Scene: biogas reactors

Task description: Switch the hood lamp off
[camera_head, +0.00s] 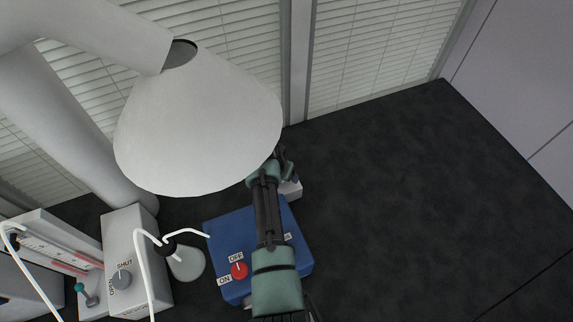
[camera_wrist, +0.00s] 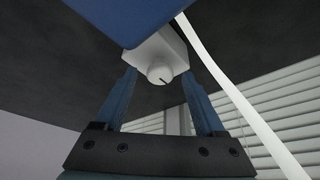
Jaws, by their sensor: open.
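A large white cone-shaped hood (camera_head: 200,125) fills the upper left of the head view; no lamp shows on its visible side. A small white box (camera_head: 291,189) stands beyond the blue box, partly hidden by my arm. The wrist view shows a white box (camera_wrist: 150,47) with a round white knob (camera_wrist: 159,75) bearing a short dark mark; no label is readable there. My gripper (camera_wrist: 160,80) is open, its fingers either side of the knob in the picture. Contact is not visible. In the head view my gripper (camera_head: 281,160) is beside the hood's lower right edge.
A blue box (camera_head: 222,237) lies under my arm, with a red knob (camera_head: 239,271) between ON and OFF labels. A grey OPEN/SHUT knob (camera_head: 121,279), a white bottle (camera_head: 187,264) and white tubes stand at left. A white strip (camera_wrist: 235,95) passes the right finger. The dark bench (camera_head: 400,190) is clear at right.

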